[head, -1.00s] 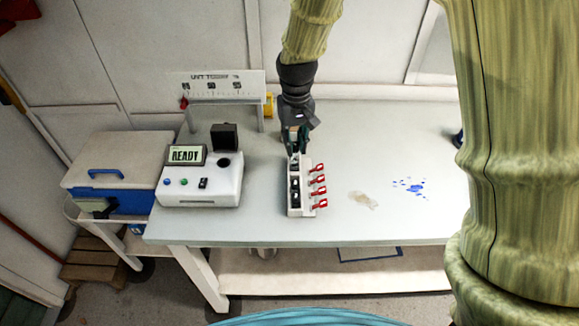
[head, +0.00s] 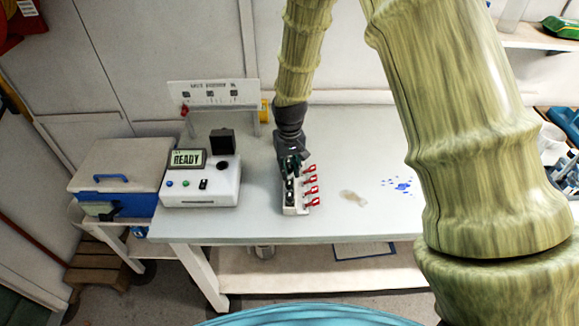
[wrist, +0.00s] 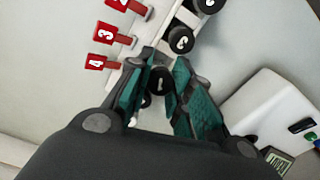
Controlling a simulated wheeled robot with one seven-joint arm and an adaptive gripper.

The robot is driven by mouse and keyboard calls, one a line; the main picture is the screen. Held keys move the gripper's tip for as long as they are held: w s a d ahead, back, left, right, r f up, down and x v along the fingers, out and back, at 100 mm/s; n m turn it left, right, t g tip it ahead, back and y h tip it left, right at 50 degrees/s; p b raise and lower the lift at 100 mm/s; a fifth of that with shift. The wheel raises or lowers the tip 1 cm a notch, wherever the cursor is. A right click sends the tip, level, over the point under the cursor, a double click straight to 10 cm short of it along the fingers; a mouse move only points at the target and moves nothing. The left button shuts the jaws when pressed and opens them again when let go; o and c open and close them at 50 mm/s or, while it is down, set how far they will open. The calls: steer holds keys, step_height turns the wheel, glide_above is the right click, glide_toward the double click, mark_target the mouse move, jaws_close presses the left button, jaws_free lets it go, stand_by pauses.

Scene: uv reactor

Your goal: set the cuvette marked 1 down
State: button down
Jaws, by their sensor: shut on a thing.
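The cuvette marked 1 shows as a black cap (wrist: 160,80) with a white digit, between the teal finger pads in the wrist view. My gripper (wrist: 160,90) is shut on it; it also shows in the head view (head: 289,166), at the far end of the white rack (head: 297,208). The cuvette's body is hidden below its cap, so I cannot tell how deep it sits. In the wrist view it is at the end of the rack by the red tag marked 4 (wrist: 95,62). The red tag marked 3 (wrist: 104,34) is beside it.
Other black-capped cuvettes stand in the rack, one (wrist: 180,40) close to my fingers. A white instrument (head: 201,188) reading READY stands to the left with its dark lid raised. A blue-and-white cooler (head: 120,178) is further left. The table right of the rack is mostly clear, with stains.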

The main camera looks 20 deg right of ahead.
steer(key=shift+f, duration=0.75)
steer(key=c, duration=1.5)
jaws_free()
steer(key=shift+r, duration=0.1)
steer(key=shift+o, duration=1)
steer(key=shift+w, duration=0.2)
steer(key=shift+r, duration=0.15)
